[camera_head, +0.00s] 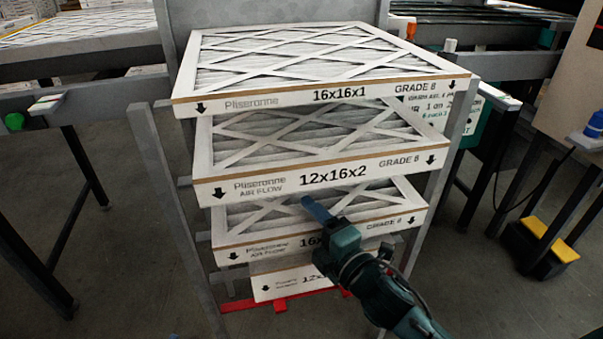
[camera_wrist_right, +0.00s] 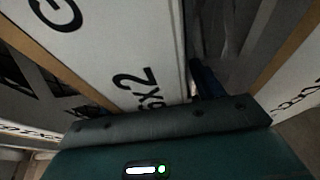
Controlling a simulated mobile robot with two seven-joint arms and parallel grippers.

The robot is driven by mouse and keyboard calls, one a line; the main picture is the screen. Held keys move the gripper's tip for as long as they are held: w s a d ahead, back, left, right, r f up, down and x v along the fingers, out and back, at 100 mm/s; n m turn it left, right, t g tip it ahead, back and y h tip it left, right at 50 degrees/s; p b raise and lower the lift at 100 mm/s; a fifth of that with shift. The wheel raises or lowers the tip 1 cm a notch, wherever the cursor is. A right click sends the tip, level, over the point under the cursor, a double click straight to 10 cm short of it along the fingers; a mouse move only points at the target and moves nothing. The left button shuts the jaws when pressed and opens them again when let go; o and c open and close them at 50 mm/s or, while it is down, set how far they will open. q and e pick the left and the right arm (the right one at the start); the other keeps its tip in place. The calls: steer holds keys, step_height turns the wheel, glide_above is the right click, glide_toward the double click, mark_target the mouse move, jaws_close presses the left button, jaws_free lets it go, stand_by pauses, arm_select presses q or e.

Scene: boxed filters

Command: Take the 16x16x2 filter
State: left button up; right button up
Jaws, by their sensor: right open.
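The third filter from the top (camera_head: 265,249) has a white cardboard frame. Its printed size begins with "16x"; my right gripper (camera_head: 318,212) hides the rest. That gripper is in front of this filter, its blue finger crossing the filter's face just below the 12x16x2 filter. It holds nothing that I can see. In the right wrist view a dark blue finger (camera_wrist_right: 205,80) is beside a white filter edge (camera_wrist_right: 155,60) printed "6x2", turned sideways. I cannot tell contact. My left gripper is not in view.
Above are the 16x16x1 filter (camera_head: 300,94) and the 12x16x2 filter (camera_head: 330,173). A partly hidden filter (camera_head: 285,284) is lowest, its label starting "12x". Grey rack posts (camera_head: 170,200) stand at the sides. A yellow and black step (camera_head: 540,245) stands at the right.

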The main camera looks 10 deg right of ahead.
steer(key=shift+c, duration=0.4)
steer(key=c, duration=1)
steer(key=shift+c, duration=0.6)
steer(key=shift+r, duration=0.2)
